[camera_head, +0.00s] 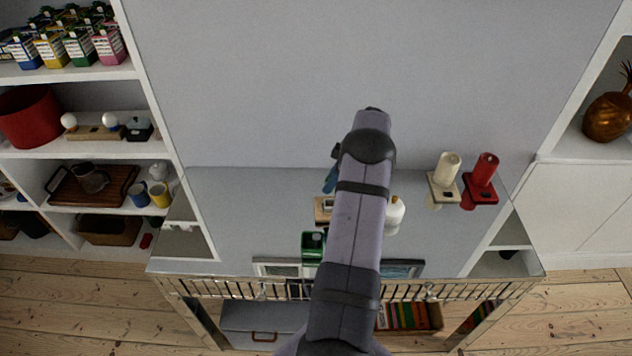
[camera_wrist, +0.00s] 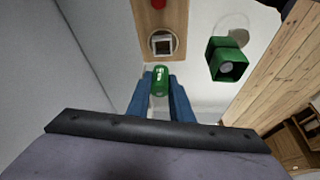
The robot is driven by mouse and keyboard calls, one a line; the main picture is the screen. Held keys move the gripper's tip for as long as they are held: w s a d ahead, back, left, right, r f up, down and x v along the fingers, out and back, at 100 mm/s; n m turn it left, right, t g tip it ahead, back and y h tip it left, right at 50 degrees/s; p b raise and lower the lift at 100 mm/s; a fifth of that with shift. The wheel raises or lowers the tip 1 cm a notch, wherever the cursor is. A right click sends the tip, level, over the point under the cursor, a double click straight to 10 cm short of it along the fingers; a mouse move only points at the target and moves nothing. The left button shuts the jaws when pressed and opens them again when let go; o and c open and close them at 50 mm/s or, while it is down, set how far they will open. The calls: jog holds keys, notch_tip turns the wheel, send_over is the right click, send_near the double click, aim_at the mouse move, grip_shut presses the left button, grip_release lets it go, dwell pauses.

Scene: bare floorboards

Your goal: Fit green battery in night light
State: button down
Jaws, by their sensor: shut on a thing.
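My gripper (camera_wrist: 160,95) has blue fingers shut on a green battery (camera_wrist: 160,82), a small green cylinder. The battery's end points towards the wooden block (camera_wrist: 150,20), which has a round pale ring around a dark square opening (camera_wrist: 162,43) and a red spot. I take this block to be the night light. The battery is just short of the opening in the wrist view; the gap in depth is hard to judge. In the head view my arm hides much of the block (camera_head: 322,212), and the blue fingers (camera_head: 330,182) show behind it. The battery is hidden there.
A green holder (camera_head: 313,246) stands near the block; it also shows in the wrist view (camera_wrist: 228,65). A white rounded object (camera_head: 396,211) is partly behind my arm. Cream (camera_head: 447,168) and red (camera_head: 484,170) cylinders stand on square bases at right.

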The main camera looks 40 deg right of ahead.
jog(key=shift+s+d+f+b, duration=0.1)
jog(key=shift+s+d+b, duration=0.1)
jog(key=shift+b, duration=0.2)
jog(key=shift+f+b, duration=2.15)
jog(key=shift+f, duration=0.3)
jog(key=shift+f+b, duration=0.55)
jog(key=shift+f, duration=0.1)
jog(key=c, duration=1.5)
grip_release()
jog(key=shift+r, duration=0.15)
jog(key=shift+r+p, duration=1.5)
jog(key=shift+r, duration=1.9)
jog(key=shift+w+a, duration=0.1)
